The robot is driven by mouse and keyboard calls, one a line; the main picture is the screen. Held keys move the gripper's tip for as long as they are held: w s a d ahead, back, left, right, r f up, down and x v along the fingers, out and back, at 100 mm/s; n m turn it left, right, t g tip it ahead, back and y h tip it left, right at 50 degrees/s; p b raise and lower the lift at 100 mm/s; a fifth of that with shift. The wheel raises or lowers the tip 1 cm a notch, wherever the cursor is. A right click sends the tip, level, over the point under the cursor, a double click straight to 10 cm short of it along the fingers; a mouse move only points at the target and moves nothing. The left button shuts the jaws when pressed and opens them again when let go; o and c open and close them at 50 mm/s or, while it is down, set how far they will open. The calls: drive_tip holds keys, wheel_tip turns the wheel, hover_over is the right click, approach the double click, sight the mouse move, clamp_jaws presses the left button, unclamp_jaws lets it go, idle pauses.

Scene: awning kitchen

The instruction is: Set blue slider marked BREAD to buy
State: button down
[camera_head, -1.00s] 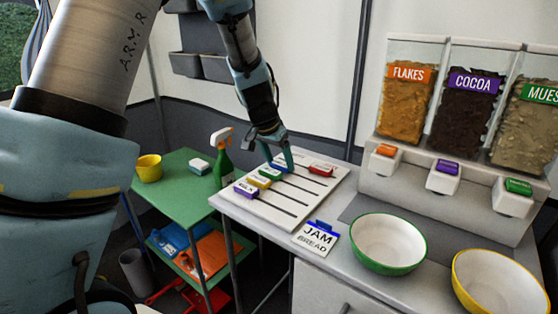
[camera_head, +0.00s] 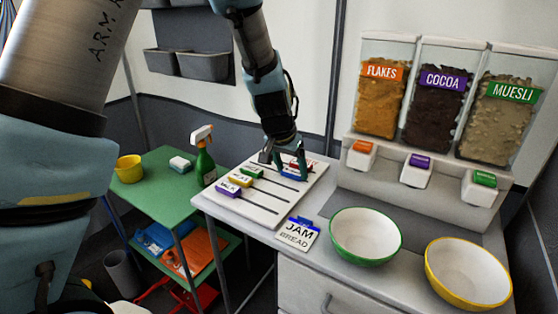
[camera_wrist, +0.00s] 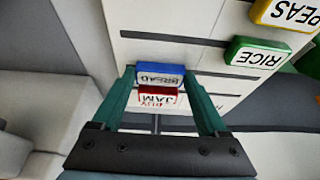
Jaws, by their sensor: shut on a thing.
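The blue slider (camera_head: 294,178) marked BREAD is on the white slotted board (camera_head: 262,212), towards its right side in the head view. It also shows in the wrist view (camera_wrist: 160,76), between the tips of my gripper (camera_wrist: 159,74). My gripper (camera_head: 290,172) is shut on this slider, with one finger on each side. The red slider (camera_wrist: 157,96) marked JAM sits close beside the blue one in the wrist view, with red BUY lettering near it. Fingers partly hide both sliders in the head view.
Green (camera_head: 251,171), yellow (camera_head: 240,180) and purple (camera_head: 228,190) sliders sit at the left of the board. A JAM and BREAD card (camera_head: 297,234) lies in front. Green-rimmed (camera_head: 366,252) and yellow-rimmed (camera_head: 467,275) bowls stand right, below the dispensers (camera_head: 430,160).

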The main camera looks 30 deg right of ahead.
drive_tip(key=shift+s+d, duration=0.15)
drive_tip(key=shift+s, duration=0.05)
unclamp_jaws()
drive_tip(key=shift+r, duration=0.1)
drive_tip(key=v, duration=1)
drive_tip(key=shift+r, duration=0.25)
